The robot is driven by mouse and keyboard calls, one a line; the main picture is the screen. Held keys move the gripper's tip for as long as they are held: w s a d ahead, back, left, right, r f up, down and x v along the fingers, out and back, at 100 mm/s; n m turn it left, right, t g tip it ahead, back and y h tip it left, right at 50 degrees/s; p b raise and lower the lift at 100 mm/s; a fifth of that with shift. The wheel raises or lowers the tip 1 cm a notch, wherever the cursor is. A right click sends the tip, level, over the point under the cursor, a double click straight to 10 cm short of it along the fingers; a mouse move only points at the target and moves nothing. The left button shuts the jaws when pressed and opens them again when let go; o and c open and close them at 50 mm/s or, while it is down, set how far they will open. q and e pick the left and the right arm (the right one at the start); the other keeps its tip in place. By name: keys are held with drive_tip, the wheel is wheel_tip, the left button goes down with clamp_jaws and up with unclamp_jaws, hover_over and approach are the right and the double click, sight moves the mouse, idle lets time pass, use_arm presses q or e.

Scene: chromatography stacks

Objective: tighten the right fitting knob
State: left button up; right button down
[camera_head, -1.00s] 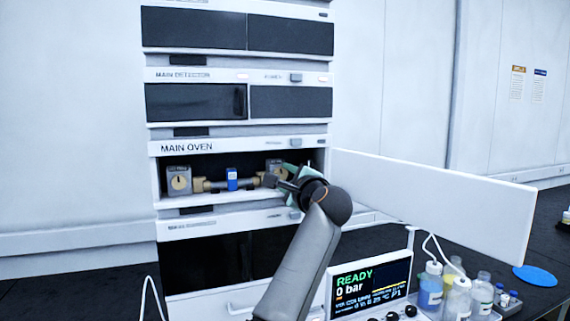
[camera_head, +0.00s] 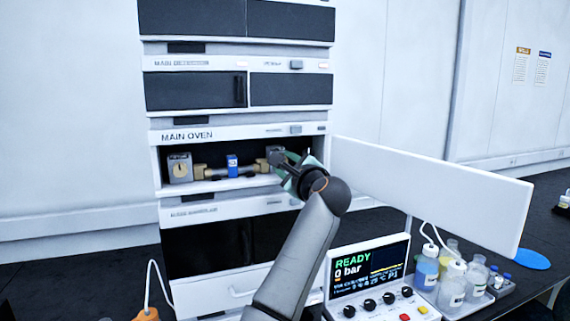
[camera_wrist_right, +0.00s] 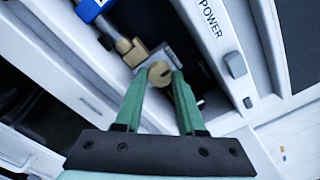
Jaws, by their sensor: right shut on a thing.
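The right fitting knob (camera_wrist_right: 158,74) is round and tan with a slot. In the right wrist view it sits between the green fingertips of my right gripper (camera_wrist_right: 160,80), which is shut on it. In the head view my right gripper (camera_head: 281,168) reaches into the right side of the open main oven (camera_head: 155,182) and covers that knob. The right grey fitting block (camera_head: 275,152) shows just behind the fingers. A column with a blue label (camera_head: 232,165) lies between it and the left fitting block (camera_head: 180,167), which has its own tan knob. My left gripper is out of view.
The white oven door (camera_head: 440,190) stands open to the right, close to my right arm. A control panel reading READY, 0 bar (camera_head: 365,275) and several bottles (camera_head: 455,280) stand at lower right. A blue disc (camera_head: 531,259) lies on the dark bench.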

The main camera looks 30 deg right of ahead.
drive_tip(key=c, duration=0.5)
unclamp_jaws()
drive_tip(key=b+v, duration=0.3)
drive_tip(key=v, duration=0.9)
drive_tip(key=shift+s, duration=0.3)
drive_tip(key=shift+f, duration=0.1)
